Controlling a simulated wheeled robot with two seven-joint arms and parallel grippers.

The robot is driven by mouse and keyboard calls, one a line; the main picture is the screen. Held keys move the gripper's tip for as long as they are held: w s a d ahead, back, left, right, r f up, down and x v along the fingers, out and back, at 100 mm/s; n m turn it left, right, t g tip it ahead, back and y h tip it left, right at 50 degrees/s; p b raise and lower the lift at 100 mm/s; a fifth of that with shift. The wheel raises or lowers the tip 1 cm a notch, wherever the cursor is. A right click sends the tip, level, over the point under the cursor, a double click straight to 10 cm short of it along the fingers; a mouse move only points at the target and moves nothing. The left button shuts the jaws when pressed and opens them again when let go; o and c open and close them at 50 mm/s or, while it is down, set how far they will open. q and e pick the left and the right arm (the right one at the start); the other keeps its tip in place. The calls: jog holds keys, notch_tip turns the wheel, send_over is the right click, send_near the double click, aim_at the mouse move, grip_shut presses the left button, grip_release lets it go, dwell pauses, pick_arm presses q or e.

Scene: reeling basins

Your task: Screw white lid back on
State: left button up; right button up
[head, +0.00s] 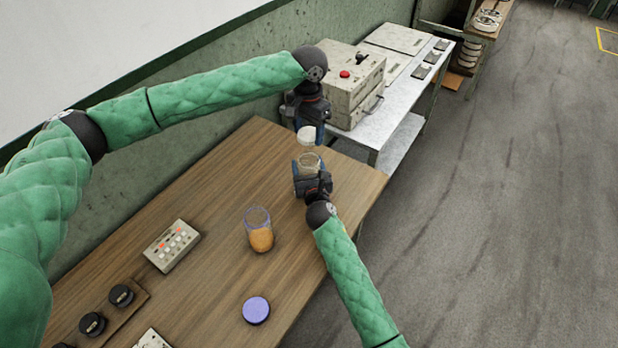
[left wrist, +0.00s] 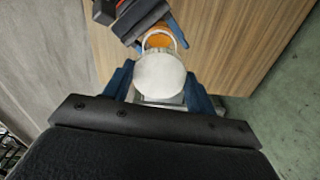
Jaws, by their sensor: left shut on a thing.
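My left gripper (head: 307,130) is shut on the white lid (head: 306,135), holding it level above the jar. In the left wrist view the round lid (left wrist: 160,76) sits between the blue fingers. The clear open jar (head: 310,160) stands upright just below, with a small gap to the lid. My right gripper (head: 312,182) has its fingers on both sides of the jar. In the left wrist view the jar's rim (left wrist: 160,34) shows partly behind the lid, with orange inside or beyond it. Whether the jar's base touches the table is hidden.
On the wooden table (head: 215,215) stand an open clear jar with orange contents (head: 261,238), a purple lid (head: 256,310) and a button box (head: 172,245). Black knobs (head: 121,295) are at lower left. A metal bench (head: 400,105) with a grey box (head: 345,85) stands behind.

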jog(key=c, duration=0.5)
pick_arm(q)
send_over(308, 152)
jog(key=s, duration=0.3)
jog(key=shift+w+f, duration=0.15)
jog(key=shift+f, duration=2.3)
jog(key=shift+f, duration=0.1)
jog(key=shift+f, duration=0.8)
jog(key=shift+f, duration=0.6)
